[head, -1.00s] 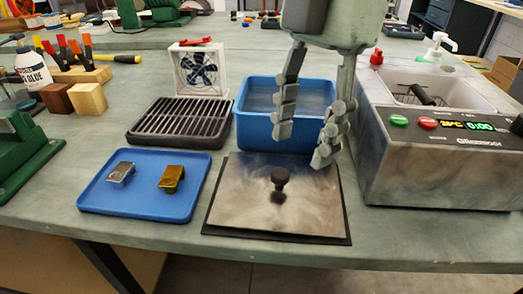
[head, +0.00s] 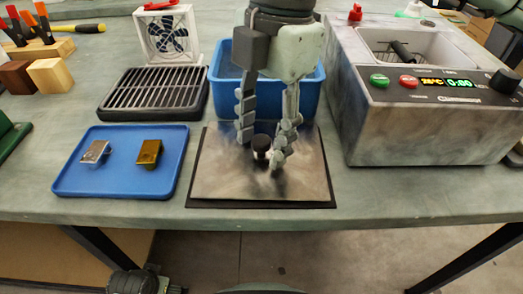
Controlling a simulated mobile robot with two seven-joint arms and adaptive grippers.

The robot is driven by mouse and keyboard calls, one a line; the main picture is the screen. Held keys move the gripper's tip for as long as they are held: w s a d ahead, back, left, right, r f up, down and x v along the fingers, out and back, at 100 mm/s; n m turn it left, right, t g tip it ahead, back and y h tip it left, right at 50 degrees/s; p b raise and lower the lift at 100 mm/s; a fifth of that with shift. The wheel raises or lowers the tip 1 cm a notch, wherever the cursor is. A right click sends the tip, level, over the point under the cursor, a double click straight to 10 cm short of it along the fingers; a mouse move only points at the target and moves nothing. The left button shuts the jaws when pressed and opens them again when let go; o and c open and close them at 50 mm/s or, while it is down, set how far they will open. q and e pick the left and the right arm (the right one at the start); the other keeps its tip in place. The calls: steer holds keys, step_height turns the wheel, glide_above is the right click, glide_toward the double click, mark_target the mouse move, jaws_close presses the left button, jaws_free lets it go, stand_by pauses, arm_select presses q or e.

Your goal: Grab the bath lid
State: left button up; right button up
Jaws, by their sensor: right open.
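The bath lid (head: 225,180) is a flat grey metal plate with a black knob (head: 261,146) in its middle. It lies on a dark mat (head: 320,204) near the bench's front edge. My right gripper (head: 260,152) points down over the lid, open, with one finger on each side of the knob. I cannot tell whether a finger touches the knob. The bath (head: 438,52), in a grey machine with a display, stands at the right with its basin uncovered. At the bottom left a dark part of my left arm shows; its gripper fingers are not visible.
A blue tub (head: 222,88) stands right behind my right gripper. A black slatted rack (head: 152,95) and a small fan (head: 167,36) are left of it. A blue tray (head: 120,181) holds a silver and a gold piece. Wooden blocks stand far left.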

jaws_close()
steer(key=shift+r, duration=0.1)
stand_by(0.3)
